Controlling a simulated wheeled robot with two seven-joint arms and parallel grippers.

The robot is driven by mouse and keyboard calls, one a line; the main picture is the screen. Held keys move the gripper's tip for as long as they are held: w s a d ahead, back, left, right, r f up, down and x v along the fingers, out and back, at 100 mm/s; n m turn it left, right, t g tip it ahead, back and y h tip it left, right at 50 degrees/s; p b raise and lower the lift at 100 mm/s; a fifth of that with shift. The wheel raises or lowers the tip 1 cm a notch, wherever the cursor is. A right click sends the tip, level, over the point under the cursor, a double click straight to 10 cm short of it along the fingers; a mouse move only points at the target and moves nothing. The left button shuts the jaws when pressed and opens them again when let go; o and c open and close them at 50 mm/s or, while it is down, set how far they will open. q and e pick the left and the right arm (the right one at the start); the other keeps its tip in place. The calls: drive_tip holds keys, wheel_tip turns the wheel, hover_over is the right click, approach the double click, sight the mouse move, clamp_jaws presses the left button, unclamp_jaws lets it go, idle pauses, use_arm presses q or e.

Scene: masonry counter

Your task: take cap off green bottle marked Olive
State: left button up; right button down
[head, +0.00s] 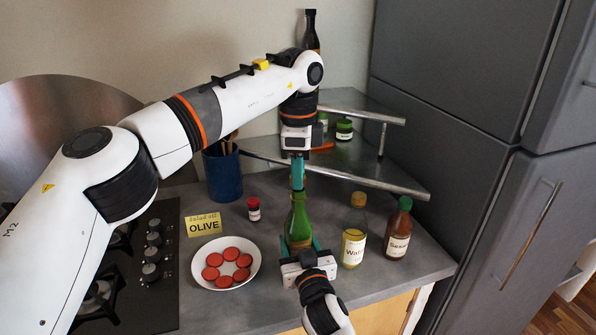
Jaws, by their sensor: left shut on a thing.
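The green bottle (298,222) stands upright near the middle of the counter, its lower part hidden behind my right gripper. Its label is not visible. My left gripper (297,184) comes down from above and is shut at the top of the bottle's neck, on the cap, which its fingers hide. My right gripper (301,246) comes from the front edge, its teal fingers on both sides of the bottle's lower body; it looks shut on it.
A white plate (226,283) with red slices and a small red-capped jar (254,209) are left of the bottle. A yellowish bottle (354,232) and a dark sauce bottle (398,230) stand close on the right. A metal-edged corner shelf (380,178) is behind.

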use_arm(q)
drive_tip(key=shift+r, duration=2)
use_arm(e)
drive_tip(key=shift+c, duration=2.3)
unclamp_jaws()
drive_tip(key=shift+s, duration=0.1)
